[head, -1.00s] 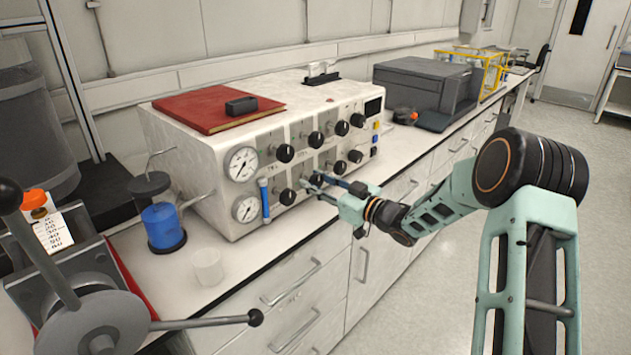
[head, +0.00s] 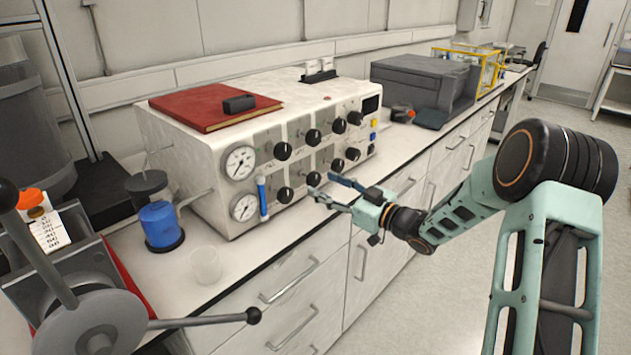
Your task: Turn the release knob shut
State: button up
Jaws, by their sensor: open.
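The white control box (head: 190,155) carries two rows of black knobs on its front, with two round gauges at the left. I cannot tell from labels which knob is the release knob. My gripper (head: 320,184) is open and empty, its two fingers spread and pointing at the lower row. A lower-row knob (head: 313,178) shows just beyond the fingertips, between them in the picture. The fingers look slightly apart from it, though contact is hard to judge. Other lower knobs sit to the left (head: 285,195) and right (head: 337,165).
A blue tube (head: 263,197) stands upright on the panel beside the gauges. A red book (head: 205,108) lies on the box. A blue jar (head: 160,226) and a clear cup (head: 206,266) stand on the bench at left. A lever handle (head: 253,315) juts out at front left.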

jog(key=v, duration=0.7)
jog(key=shift+d, duration=0.1)
